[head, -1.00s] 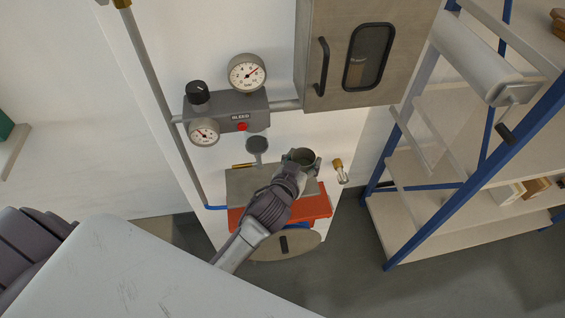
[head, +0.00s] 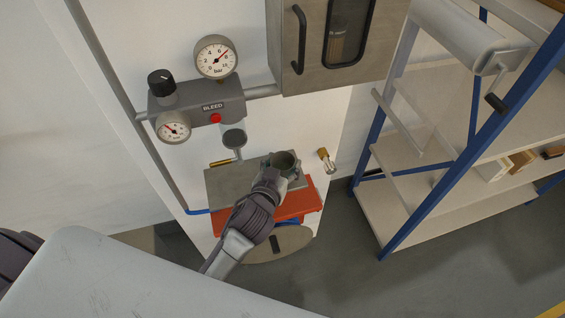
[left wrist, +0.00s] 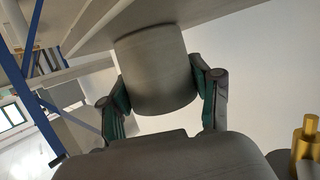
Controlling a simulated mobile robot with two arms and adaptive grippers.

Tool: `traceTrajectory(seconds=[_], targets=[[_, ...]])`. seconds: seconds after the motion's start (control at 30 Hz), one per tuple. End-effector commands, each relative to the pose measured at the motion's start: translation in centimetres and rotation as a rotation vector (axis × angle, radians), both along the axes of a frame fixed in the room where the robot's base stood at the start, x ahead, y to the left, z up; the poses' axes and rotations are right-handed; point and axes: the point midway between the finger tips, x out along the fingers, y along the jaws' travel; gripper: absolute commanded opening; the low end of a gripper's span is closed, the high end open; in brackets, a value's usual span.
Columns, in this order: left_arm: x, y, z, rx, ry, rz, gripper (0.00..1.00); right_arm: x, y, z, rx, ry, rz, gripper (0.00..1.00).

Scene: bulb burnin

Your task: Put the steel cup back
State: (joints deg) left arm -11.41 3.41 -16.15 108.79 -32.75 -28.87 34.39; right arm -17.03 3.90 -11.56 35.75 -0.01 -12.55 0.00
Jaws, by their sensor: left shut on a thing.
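The steel cup (head: 285,161) is upright in my left gripper (head: 279,172), its dark open mouth showing in the head view. In the left wrist view the grey cup (left wrist: 156,68) fills the space between the two fingers of my left gripper (left wrist: 160,92), with green pads against its sides. In the head view the cup is over or beside the grey plate (head: 228,184) above a red shelf (head: 308,203). I cannot tell whether its base touches anything. My right gripper does not show.
A gauge block with a red BLEED button (head: 215,118) and a steel cabinet (head: 284,60) are on the white panel. A brass-based bulb (head: 326,160) sits right of the cup. A blue-framed shelf rack (head: 455,165) stands at the right, with floor between.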

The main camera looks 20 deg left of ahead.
Motion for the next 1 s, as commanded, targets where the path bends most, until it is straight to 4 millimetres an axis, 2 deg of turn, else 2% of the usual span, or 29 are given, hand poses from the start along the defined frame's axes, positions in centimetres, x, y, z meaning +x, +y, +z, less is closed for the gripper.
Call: traceTrajectory(seconds=[0.03,0.17,0.47,0.57,0.77,1.0], targets=[[0.0,0.0,-0.1,0.0,0.0,0.0,0.66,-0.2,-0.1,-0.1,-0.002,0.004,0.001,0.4],[0.0,0.0,-0.1,0.0,0.0,0.0,0.88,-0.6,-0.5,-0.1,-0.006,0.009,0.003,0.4],[0.0,0.0,0.0,0.0,-0.001,0.0,0.88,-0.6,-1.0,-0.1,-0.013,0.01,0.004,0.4],[0.0,0.0,0.6,0.001,-0.002,0.0,0.88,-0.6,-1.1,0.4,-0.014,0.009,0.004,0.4],[-3.1,0.0,1.1,-0.002,0.0,0.0,0.88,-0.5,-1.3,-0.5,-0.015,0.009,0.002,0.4],[-8.1,0.1,2.5,-0.003,0.001,0.0,0.88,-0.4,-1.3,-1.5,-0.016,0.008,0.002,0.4]])
